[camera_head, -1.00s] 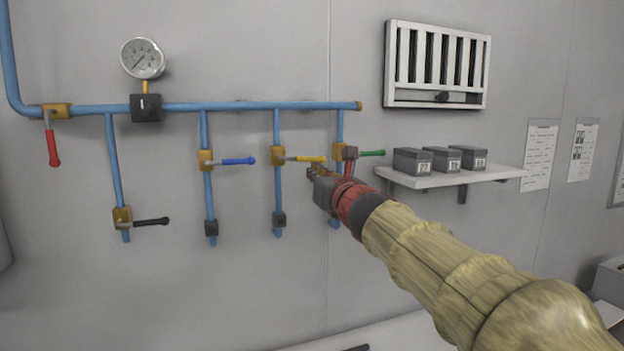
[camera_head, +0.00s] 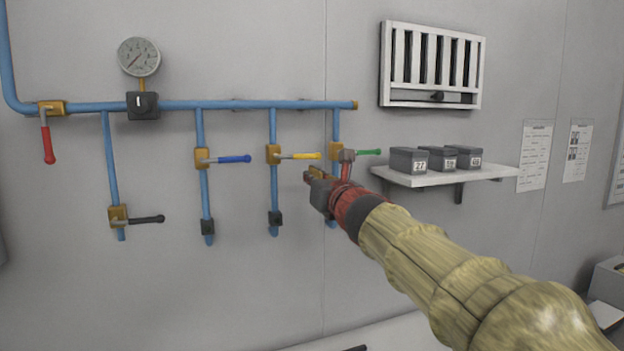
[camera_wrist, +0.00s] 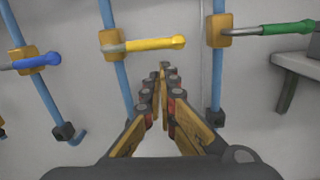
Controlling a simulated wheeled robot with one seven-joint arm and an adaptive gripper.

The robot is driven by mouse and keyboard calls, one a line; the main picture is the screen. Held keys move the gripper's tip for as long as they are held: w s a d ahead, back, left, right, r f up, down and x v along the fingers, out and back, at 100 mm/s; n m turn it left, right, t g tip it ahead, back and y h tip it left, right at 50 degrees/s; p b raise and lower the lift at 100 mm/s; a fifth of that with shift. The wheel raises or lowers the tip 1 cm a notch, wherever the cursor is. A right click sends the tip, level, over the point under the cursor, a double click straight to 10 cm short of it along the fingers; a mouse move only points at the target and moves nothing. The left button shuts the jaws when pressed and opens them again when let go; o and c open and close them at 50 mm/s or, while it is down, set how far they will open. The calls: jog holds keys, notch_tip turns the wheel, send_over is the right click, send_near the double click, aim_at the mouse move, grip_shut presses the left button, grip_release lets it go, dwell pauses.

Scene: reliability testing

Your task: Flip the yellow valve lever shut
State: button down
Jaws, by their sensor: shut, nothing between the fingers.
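The yellow valve lever (camera_head: 300,156) points to the right, about level, from its brass valve body (camera_head: 273,154) on a vertical blue pipe. In the wrist view the yellow lever (camera_wrist: 155,44) lies across the top middle, above my fingertips.
A blue lever (camera_head: 235,159) is to the left and a green lever (camera_head: 368,152) close to the right. A black lever (camera_head: 147,219) and a red lever (camera_head: 48,145) are further left. A shelf (camera_head: 505,172) with dark boxes stands right of the pipes.

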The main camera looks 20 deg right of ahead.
jog(key=s+f, duration=0.3)
jog(key=s, duration=0.7)
jog(key=shift+s+b, duration=0.3)
jog(key=shift+b, duration=0.15)
